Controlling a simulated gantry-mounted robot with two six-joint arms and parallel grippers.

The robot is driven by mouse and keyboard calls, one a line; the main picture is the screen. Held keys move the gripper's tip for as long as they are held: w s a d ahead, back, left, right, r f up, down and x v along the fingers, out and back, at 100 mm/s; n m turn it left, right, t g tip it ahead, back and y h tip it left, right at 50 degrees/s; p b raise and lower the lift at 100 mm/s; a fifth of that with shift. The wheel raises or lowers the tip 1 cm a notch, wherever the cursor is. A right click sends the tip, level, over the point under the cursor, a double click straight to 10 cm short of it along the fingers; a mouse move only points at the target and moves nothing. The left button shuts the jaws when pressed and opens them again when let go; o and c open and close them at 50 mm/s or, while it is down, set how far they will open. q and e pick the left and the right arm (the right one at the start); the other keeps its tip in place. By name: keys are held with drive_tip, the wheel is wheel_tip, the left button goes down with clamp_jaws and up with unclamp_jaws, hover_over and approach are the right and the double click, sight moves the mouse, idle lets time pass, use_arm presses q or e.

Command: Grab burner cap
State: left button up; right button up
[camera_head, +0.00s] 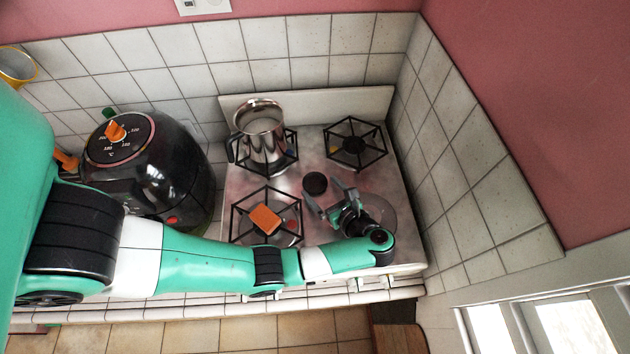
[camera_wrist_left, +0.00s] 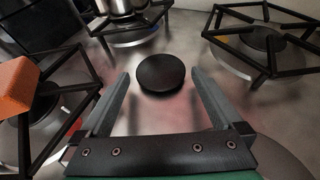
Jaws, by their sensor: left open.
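The burner cap (camera_head: 315,183) is a small black disc lying flat on the steel stovetop (camera_head: 345,178), between the burners. It also shows in the left wrist view (camera_wrist_left: 160,73), just beyond and between the fingertips. My left gripper (camera_head: 324,199) is open and empty over the front right of the stove, its fingers pointing toward the cap. In the left wrist view the open fingers (camera_wrist_left: 157,82) flank the near side of the cap; I cannot tell whether they touch it. My right gripper is not in view.
A metal pot (camera_head: 262,140) stands on the back left burner. An orange block (camera_head: 265,219) lies on the front left grate. The back right grate (camera_head: 355,143) is empty. A black air fryer (camera_head: 150,170) stands left of the stove. Tiled walls (camera_head: 460,160) bound the back and right.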

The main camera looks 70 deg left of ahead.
sight(315, 183)
use_arm(q)
drive_tip(key=x, duration=0.2)
drive_tip(key=shift+s+a, duration=0.1)
drive_tip(key=shift+a, duration=0.15)
drive_tip(key=c, duration=1.1)
drive_tip(key=shift+r, duration=0.1)
drive_tip(key=shift+c, duration=0.2)
